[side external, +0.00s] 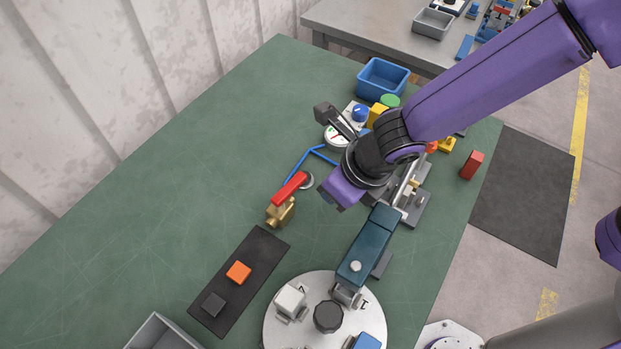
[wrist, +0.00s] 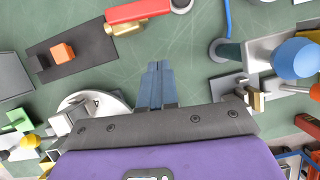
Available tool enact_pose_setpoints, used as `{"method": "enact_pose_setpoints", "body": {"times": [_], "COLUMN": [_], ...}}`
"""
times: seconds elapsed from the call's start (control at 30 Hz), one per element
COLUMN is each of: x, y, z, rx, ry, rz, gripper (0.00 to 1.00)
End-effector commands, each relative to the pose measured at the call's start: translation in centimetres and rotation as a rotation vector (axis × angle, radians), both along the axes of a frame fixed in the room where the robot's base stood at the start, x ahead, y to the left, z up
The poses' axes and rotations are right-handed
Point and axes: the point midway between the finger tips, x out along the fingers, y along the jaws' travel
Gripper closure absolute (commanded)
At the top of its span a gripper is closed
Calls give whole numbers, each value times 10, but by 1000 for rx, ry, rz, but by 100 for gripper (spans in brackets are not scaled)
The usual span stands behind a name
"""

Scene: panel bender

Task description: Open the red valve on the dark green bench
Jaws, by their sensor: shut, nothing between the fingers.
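The valve's red handle (side external: 290,187) sits on a brass body (side external: 280,211) on the dark green bench (side external: 190,150). In the side view the handle slants up and right from the body. The wrist view shows the red handle (wrist: 138,12) at the top edge, partly cut off, with the brass body (wrist: 100,23) beside it. My gripper (wrist: 156,66) is shut and empty, its blue-grey fingers apart from the valve. In the side view my purple hand is above the bench to the right of the valve, and the fingers cannot be made out there.
A black mat (side external: 267,248) with an orange cube (side external: 239,272) lies below the valve. A round plate (side external: 281,326) is at the front. A blue bent rod (side external: 300,161), a gauge (side external: 336,136) and a blue bin (side external: 382,79) are beyond. The bench's left is clear.

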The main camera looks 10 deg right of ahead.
Motion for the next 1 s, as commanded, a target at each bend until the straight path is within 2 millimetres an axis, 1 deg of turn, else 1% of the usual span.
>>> {"method": "enact_pose_setpoints", "body": {"times": [0.03,0.17,0.2,0.3,0.5,0.7,1.0], "x": [3,8,14,22,35,39,39], "y": [1,6,11,17,27,31,31], "z": [-9,-27,-24,-23,-23,-23,-23], "rx": [-3,-3,3,2,1,2,1], "ry": [1,3,-2,-1,-1,-1,0], "rz": [-1,0,-3,-5,-3,-3,-2], "gripper": [100,100,100,100,100,100,100]}}
